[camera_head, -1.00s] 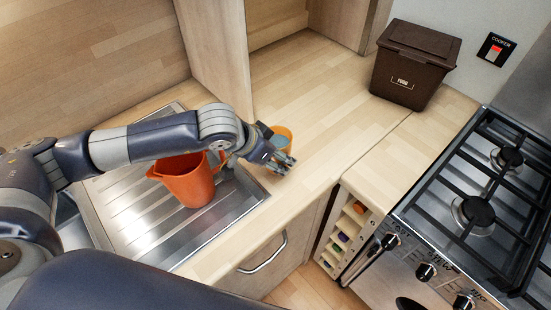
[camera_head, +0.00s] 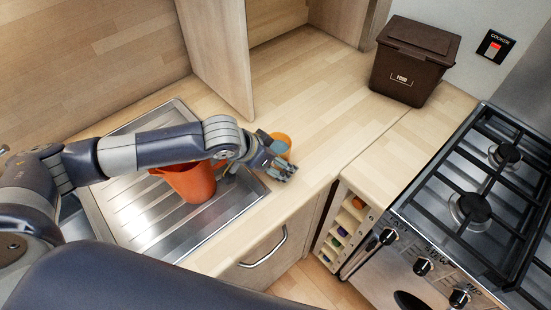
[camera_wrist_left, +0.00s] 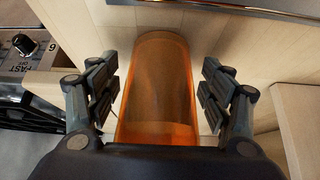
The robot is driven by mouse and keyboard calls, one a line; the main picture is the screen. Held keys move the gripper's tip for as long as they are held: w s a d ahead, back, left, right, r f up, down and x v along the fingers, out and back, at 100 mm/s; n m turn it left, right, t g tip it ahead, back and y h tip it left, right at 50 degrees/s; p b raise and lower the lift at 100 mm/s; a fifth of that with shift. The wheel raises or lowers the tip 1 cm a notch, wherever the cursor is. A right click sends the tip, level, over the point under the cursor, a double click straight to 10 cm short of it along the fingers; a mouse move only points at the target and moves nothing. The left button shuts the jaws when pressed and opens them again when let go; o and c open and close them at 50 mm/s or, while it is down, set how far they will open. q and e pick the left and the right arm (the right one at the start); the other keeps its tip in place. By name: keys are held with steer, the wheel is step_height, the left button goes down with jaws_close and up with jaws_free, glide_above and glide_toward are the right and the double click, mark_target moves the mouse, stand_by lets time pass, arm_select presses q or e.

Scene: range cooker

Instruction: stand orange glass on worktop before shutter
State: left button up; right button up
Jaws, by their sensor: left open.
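The orange glass (camera_head: 283,141) is see-through and shows on the worktop (camera_head: 325,110) just right of the sink, partly hidden behind my left gripper (camera_head: 284,171). In the left wrist view the glass (camera_wrist_left: 157,85) lies between the two fingers of my left gripper (camera_wrist_left: 160,92). The fingers are open, with a gap on each side of the glass. I cannot tell for sure from the wrist view how the glass is tilted. A wooden panel (camera_head: 215,50) stands behind the sink, left of the glass; I cannot tell whether it is the shutter. My right gripper is not in view.
An orange jug (camera_head: 193,184) stands on the steel draining board (camera_head: 150,215), partly under my left arm. A dark brown food bin (camera_head: 413,62) stands at the back right. The gas cooker (camera_head: 480,205) is at the right, beside a small rack (camera_head: 343,232). The worktop's middle is clear.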

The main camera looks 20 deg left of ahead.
arm_select(q)
steer(key=shift+r, duration=0.15)
steer(key=shift+s+a+r, duration=0.1)
steer(key=shift+a+r, duration=0.05)
steer(key=shift+r, duration=0.15)
steer(key=b+v, duration=0.2)
steer(key=v, duration=0.9)
steer(key=shift+s, duration=0.15)
steer(key=shift+r, duration=0.1)
